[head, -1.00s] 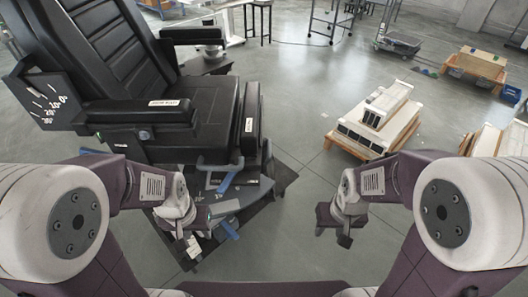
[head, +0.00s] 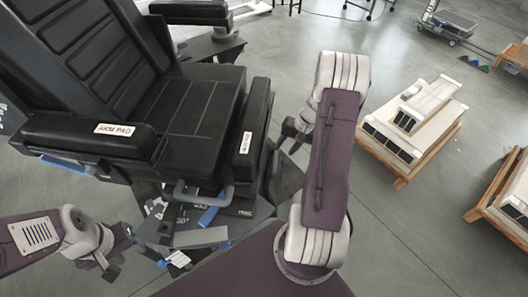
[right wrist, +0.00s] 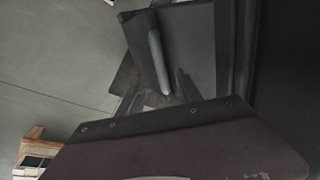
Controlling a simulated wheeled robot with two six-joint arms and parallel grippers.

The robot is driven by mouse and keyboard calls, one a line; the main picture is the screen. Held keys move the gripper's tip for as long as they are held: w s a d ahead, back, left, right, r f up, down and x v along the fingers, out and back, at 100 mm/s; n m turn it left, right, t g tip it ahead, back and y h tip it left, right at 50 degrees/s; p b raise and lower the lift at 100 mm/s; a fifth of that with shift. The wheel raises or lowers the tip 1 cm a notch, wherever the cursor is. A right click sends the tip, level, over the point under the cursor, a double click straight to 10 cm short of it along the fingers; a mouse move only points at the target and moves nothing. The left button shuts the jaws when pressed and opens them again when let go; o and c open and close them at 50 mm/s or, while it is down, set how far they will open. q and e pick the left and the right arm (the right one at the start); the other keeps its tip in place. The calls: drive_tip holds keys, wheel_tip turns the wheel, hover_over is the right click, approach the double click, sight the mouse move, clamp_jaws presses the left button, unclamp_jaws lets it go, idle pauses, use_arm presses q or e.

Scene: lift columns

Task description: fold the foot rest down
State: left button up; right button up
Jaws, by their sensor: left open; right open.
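A black padded chair (head: 190,110) fills the left of the head view. A narrow black pad with a white label (head: 252,130) stands along its front edge; it appears to be the foot rest, but I cannot tell for sure. Below the seat are a grey bar handle (head: 192,193), a blue lever (head: 214,208) and a marked plate. My right gripper (head: 290,131) is open, just right of the front pad and partly hidden by my arm. My left gripper (head: 115,256) is open and empty, left of the under-seat parts. The right wrist view shows a grey bar (right wrist: 158,62) before a dark panel.
Arm pads stick out at the near side (head: 85,134) and far side (head: 190,12) of the chair. A pallet with white boxes (head: 405,125) is to the right, and another pallet (head: 505,190) at the right edge. The floor between is clear.

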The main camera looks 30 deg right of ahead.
sight(276, 161)
drive_tip(key=x, duration=0.7)
drive_tip(key=shift+a+f+b, duration=0.1)
drive_tip(key=shift+f+b, duration=0.25)
drive_tip(key=shift+a+f, duration=0.25)
drive_tip(key=shift+f, duration=0.25)
drive_tip(key=shift+c, duration=0.2)
clamp_jaws()
idle(0.4)
